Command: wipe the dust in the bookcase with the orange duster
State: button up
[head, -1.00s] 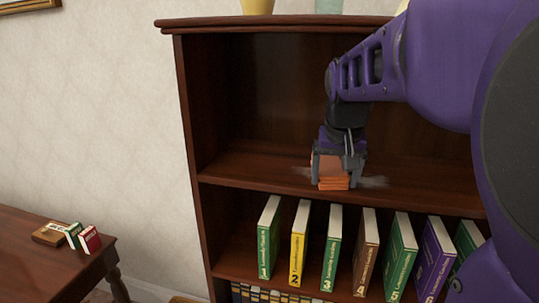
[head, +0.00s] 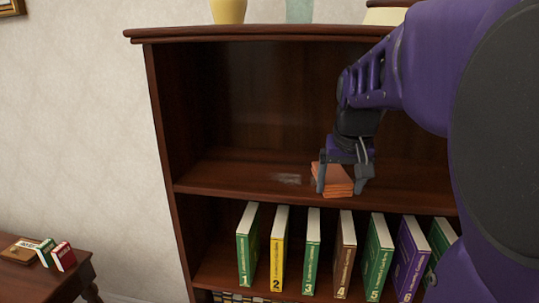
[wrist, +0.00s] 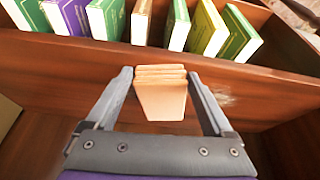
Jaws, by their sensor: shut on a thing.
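The orange duster (head: 337,181) is a layered block on the upper open shelf (head: 225,180) of the dark wood bookcase, near the front edge. My gripper (head: 341,186) is shut on it, one finger on each side. In the wrist view the duster (wrist: 160,97) shows between the two fingers. A pale grey dust patch (head: 287,178) lies on the shelf left of the duster, apart from it. It also shows in the wrist view (wrist: 226,98), right of the fingers. I see no clear dust right of the duster in the head view; my gripper may hide some.
Several numbered books, such as the yellow one (head: 278,248), stand on the shelf below. A yellow vase (head: 229,11) and a pale green one (head: 299,11) stand on top. A side table (head: 60,283) with small books is at lower left. The upper shelf's left part is free.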

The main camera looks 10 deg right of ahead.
jog(key=shift+s+d+r, duration=0.1)
jog(key=shift+s+d, duration=0.4)
jog(key=shift+d, duration=0.7)
jog(key=shift+s+d+r, duration=0.15)
jog(key=shift+s+d, duration=0.35)
jog(key=shift+d, duration=0.7)
jog(key=shift+s+d+r, duration=0.1)
jog(key=shift+s+d, duration=0.4)
jog(key=shift+d, duration=0.7)
jog(key=shift+f, duration=0.1)
jog(key=shift+w+a+f, duration=0.1)
jog(key=shift+w+a, duration=0.4)
jog(key=shift+a, duration=0.75)
jog(key=shift+w+a+f, duration=0.15)
jog(key=shift+w+a, duration=0.35)
jog(key=shift+a, duration=0.75)
jog(key=shift+w+a+f, duration=0.1)
jog(key=shift+w+a, duration=0.4)
jog(key=shift+a, duration=0.75)
